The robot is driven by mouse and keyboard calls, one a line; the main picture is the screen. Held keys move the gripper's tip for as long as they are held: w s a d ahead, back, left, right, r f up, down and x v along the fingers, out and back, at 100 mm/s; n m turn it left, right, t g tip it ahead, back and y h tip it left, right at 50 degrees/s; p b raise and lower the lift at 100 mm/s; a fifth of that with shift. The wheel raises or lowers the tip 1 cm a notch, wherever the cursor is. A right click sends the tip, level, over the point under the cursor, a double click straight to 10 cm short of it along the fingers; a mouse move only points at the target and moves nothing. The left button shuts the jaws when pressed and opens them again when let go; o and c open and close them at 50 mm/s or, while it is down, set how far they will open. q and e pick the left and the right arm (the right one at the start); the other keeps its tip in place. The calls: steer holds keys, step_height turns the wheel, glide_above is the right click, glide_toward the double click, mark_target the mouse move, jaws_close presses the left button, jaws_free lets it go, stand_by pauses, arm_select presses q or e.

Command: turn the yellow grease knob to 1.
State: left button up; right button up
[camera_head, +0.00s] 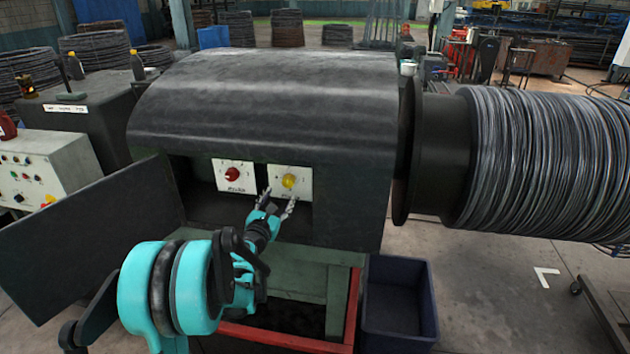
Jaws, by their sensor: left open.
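The yellow grease knob (289,181) sits on a white plate (303,178) inside the open front of the dark machine housing (270,100). The marks around it are too small to read. My left gripper (278,202) is open just below and in front of the knob, with a finger to either side of its lower edge. I cannot tell whether a finger touches the plate. A red knob (232,174) on its own white plate (222,183) is to the left. My right gripper is not in view.
An opened dark door panel (90,235) stands at the left of the recess. A large drum wound with wire (550,160) is at the right. A dark blue bin (398,300) stands below right. A control box (45,170) with buttons is at the far left.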

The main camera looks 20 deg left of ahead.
mark_target(287, 184)
arm_select(q)
steer(key=w, duration=0.3)
steer(key=w+a+b, duration=0.1)
steer(key=w, duration=0.3)
steer(key=shift+a+f, duration=0.1)
steer(key=shift+a, duration=0.05)
steer(key=shift+w+a+b, duration=0.1)
steer(key=shift+w+b, duration=0.2)
steer(key=shift+w, duration=0.1)
steer(key=shift+c, duration=0.4)
steer(key=c, duration=1.1)
